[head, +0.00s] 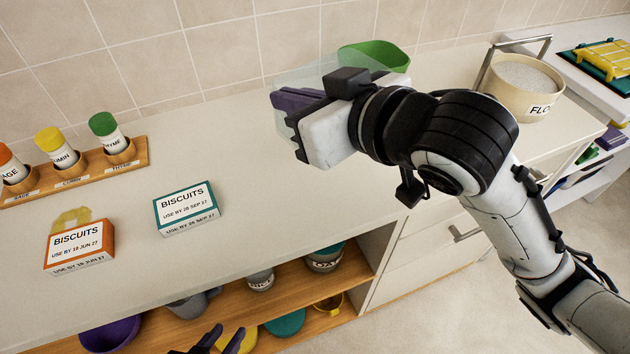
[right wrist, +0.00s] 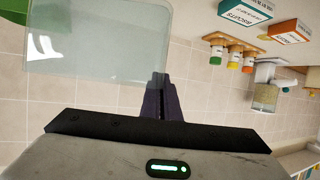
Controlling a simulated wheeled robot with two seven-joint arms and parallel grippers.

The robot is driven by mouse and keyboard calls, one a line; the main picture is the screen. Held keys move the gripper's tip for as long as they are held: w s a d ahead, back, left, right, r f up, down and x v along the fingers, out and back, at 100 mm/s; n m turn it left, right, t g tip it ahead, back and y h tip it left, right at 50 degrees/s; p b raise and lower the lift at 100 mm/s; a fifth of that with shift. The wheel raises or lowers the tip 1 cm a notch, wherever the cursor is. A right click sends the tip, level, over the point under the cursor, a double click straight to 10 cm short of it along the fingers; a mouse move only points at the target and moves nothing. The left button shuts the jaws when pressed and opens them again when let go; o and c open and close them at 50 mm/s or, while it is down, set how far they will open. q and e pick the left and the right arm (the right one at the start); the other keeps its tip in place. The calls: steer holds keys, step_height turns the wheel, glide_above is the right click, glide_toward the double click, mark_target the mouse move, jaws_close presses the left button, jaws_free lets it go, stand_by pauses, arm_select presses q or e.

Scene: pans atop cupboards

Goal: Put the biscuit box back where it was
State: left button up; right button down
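Two biscuit boxes lie on the counter. The teal-edged box (head: 187,208) reads "use by 26 Sep 27"; the orange-edged box (head: 79,246) stands to its left and reads "use by 18 Jun 27". Both also show in the right wrist view, teal (right wrist: 246,9) and orange (right wrist: 290,32). My right gripper (head: 290,101) is raised above the back of the counter, away from both boxes. Its fingers (right wrist: 162,98) are closed on the edge of a clear container (right wrist: 100,42). My left gripper (head: 208,341) shows only partly at the bottom edge; its opening is unclear.
A yellow patch (head: 72,217) lies behind the orange box. A spice rack (head: 78,172) stands at left. A green bowl (head: 385,55) and a flour tub (head: 523,85) stand farther right. The open shelf (head: 345,268) below holds bowls and jars. Counter right of the teal box is clear.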

steer(key=shift+n+g+y, duration=0.4)
steer(key=shift+n+y, duration=0.1)
steer(key=shift+n, duration=0.1)
steer(key=a+f, duration=0.1)
steer(key=f, duration=0.2)
steer(key=a+f+b, duration=0.1)
steer(key=f, duration=0.3)
steer(key=s+f+b, duration=0.1)
steer(key=f, duration=0.3)
steer(key=shift+a, duration=0.4)
steer(key=c, duration=2.5)
jaws_free()
steer(key=shift+s+f, duration=0.1)
steer(key=shift+f, duration=0.1)
steer(key=o, duration=0.5)
steer(key=shift+r, duration=0.15)
